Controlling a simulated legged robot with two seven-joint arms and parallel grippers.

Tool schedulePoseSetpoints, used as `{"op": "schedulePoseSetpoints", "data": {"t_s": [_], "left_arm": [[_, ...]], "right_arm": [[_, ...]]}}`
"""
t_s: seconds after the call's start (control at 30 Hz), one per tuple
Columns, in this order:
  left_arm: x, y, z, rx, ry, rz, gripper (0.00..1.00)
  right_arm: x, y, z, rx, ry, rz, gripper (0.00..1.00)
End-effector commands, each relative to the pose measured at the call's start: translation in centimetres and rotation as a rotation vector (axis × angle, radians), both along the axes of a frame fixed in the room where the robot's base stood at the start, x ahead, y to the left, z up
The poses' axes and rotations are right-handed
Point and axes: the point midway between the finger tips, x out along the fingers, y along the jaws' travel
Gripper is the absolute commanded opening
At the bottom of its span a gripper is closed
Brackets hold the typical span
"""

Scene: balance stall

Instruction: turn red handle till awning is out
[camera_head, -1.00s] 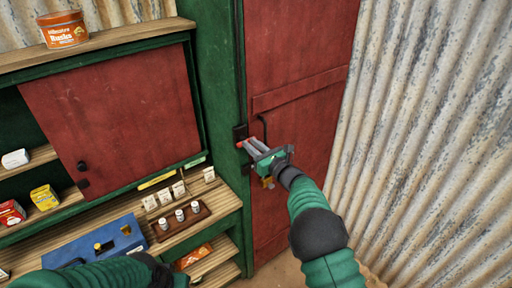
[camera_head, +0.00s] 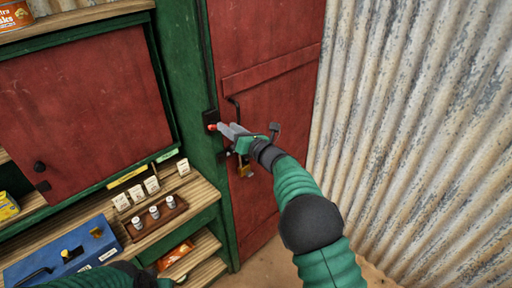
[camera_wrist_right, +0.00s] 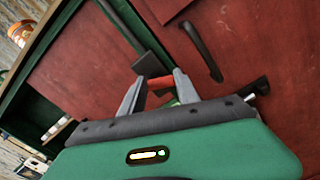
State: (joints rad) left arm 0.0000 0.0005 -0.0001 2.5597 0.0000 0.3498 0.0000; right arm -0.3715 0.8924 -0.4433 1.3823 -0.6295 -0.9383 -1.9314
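The red handle (camera_head: 212,127) is a small red grip at a dark bracket on the green post, by the left edge of the red door. My right gripper (camera_head: 226,131) is at it, fingers pointing left. In the right wrist view the red handle (camera_wrist_right: 158,83) lies between the two grey fingertips of my right gripper (camera_wrist_right: 160,78). The fingers stand apart around it; firm contact on both sides is not clear. My left forearm shows at the bottom edge of the head view, its gripper out of frame. No awning is in view.
The red door (camera_head: 275,100) has a dark pull handle (camera_head: 233,108) and a brass padlock (camera_head: 244,168) close to my right gripper. A corrugated wall (camera_head: 410,120) stands right. The shelf at left holds a blue box (camera_head: 62,255) and a tray of small white pieces (camera_head: 154,218).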

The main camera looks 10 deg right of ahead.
Motion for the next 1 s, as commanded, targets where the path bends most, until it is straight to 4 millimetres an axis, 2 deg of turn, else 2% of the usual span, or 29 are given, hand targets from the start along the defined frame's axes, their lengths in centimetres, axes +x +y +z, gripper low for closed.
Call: {"op": "schedulePoseSetpoints", "data": {"t_s": [0.03,0.3,0.7,1.0], "left_arm": [[0.0,0.0,-0.5,0.0,0.0,0.0,0.41],[0.0,0.0,-1.7,0.0,0.0,0.0,0.41],[0.0,0.1,-3.4,0.0,0.0,0.0,0.41],[0.0,0.1,-4.5,0.0,0.0,0.0,0.41]], "right_arm": [[-0.9,1.4,-0.5,0.002,0.003,0.028,0.58],[-3.2,-0.2,-0.3,0.0,-0.002,0.029,0.94],[-5.8,-4.0,-0.3,0.01,-0.002,0.018,0.95],[-7.9,-5.1,-0.3,0.006,-0.002,0.017,0.95]]}}
